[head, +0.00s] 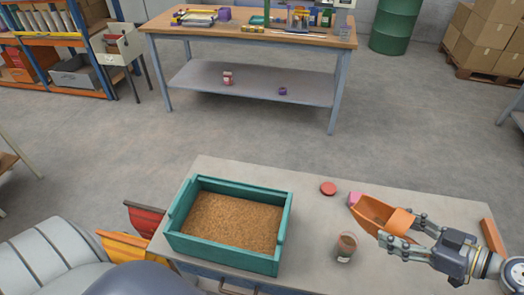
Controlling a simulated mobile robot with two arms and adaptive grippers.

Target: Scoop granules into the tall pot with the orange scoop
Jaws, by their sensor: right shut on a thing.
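The orange scoop (372,212) is held above the right part of the near table. My right gripper (401,228) comes in from the right and is shut on the scoop's handle end. The scoop's open end points left and away; whether granules lie in it is hard to tell. Brown granules (234,222) fill the teal crate (284,222), left of the scoop. A clear pot (346,246) with brownish contents and a pale label stands upright between crate and gripper; it seems to be the tall pot. My left gripper is not in view.
A red round lid (328,188) lies on the near table (225,168) behind the pot. A pink object (354,198) is partly hidden by the scoop. An orange bar (492,238) lies near the right edge. Red and yellow bins (128,247) sit left of the crate.

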